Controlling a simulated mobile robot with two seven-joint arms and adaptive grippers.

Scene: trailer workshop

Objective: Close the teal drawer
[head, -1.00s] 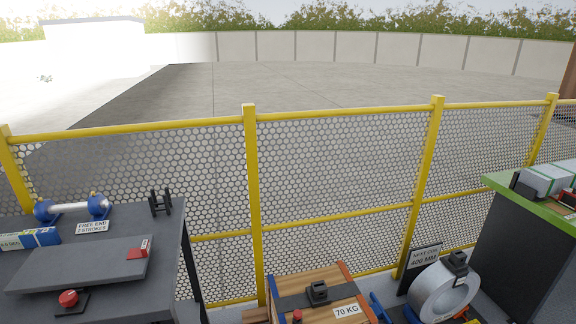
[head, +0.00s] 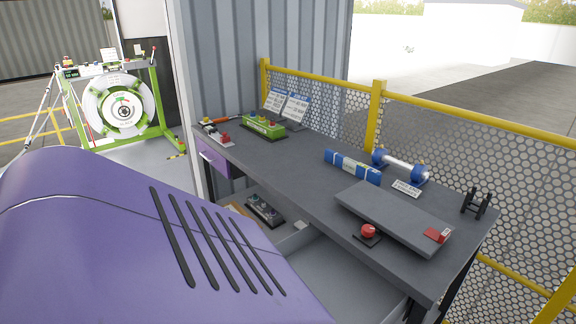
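I see no teal drawer in the head view now. A purple drawer front (head: 213,158) with a pale handle sits under the left end of the dark grey workbench (head: 290,165) and looks closed. Below the bench top is a light grey surface with raised sides (head: 335,268); I cannot tell whether it is a pulled-out drawer or a shelf. Neither of my grippers is in view.
A large purple rounded body (head: 110,235) with dark slots fills the lower left and hides the floor. The bench carries a grey plate (head: 390,217), a red button (head: 368,231) and a green box (head: 263,127). A yellow mesh fence (head: 470,140) stands behind.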

